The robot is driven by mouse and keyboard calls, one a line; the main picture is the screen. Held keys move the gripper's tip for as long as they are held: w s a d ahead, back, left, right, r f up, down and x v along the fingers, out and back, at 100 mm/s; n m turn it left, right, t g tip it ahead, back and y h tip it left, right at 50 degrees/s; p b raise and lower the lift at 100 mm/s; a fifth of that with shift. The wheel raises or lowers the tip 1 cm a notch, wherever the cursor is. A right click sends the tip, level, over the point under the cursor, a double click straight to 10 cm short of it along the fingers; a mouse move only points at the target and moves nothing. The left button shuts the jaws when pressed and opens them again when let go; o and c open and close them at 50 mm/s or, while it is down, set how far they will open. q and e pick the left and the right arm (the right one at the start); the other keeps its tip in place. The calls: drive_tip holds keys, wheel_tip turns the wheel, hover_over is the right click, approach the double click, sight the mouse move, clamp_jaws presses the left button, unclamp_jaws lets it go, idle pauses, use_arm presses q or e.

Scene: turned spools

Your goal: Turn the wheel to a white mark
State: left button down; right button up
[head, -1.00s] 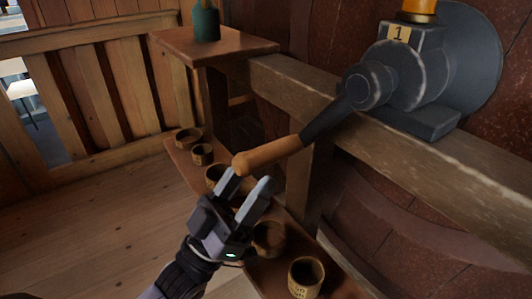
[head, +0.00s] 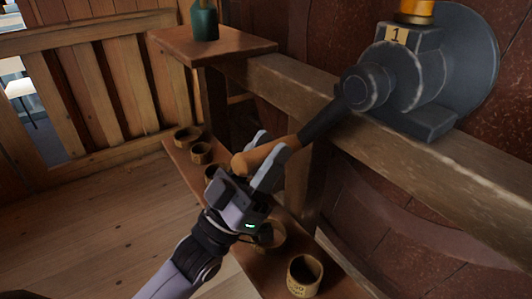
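The grey wheel (head: 474,62) stands upright at the right on a dark housing with a "1" plate (head: 397,35). A dark crank arm (head: 326,120) runs from its hub (head: 362,88) down left to a wooden grip (head: 244,165). My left gripper (head: 273,142) is at this grip, one finger on its far side and one on its near side, partly covering it. The fingers look spread; firm contact cannot be made out. I cannot make out a white mark. My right gripper is out of view.
A wooden beam (head: 470,170) carries the housing. A low shelf (head: 262,278) below holds several wooden cups, one (head: 305,273) at the front. A green bottle (head: 204,22) stands on a small upper shelf (head: 180,42). A wooden railing (head: 90,90) is at the left; open floor lies below it.

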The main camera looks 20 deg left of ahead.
use_arm(q)
drive_tip(key=shift+s+d+f+n+t+y+p, duration=0.2)
drive_tip(key=shift+d+f+n+t+y, duration=0.15)
drive_tip(key=shift+n+y, duration=0.35)
drive_tip(key=shift+s+d+f+n+t+y+p, duration=0.2)
drive_tip(key=shift+d+f+n+t+y, duration=0.1)
drive_tip(key=shift+n+y, duration=0.4)
drive_tip(key=shift+s, duration=0.15)
drive_tip(key=c, duration=0.8)
unclamp_jaws()
drive_tip(key=shift+r, duration=0.15)
drive_tip(key=shift+a, duration=0.1)
drive_tip(key=shift+b+v, duration=0.45)
drive_tip(key=shift+v, duration=3.1)
drive_tip(key=shift+h, duration=0.3)
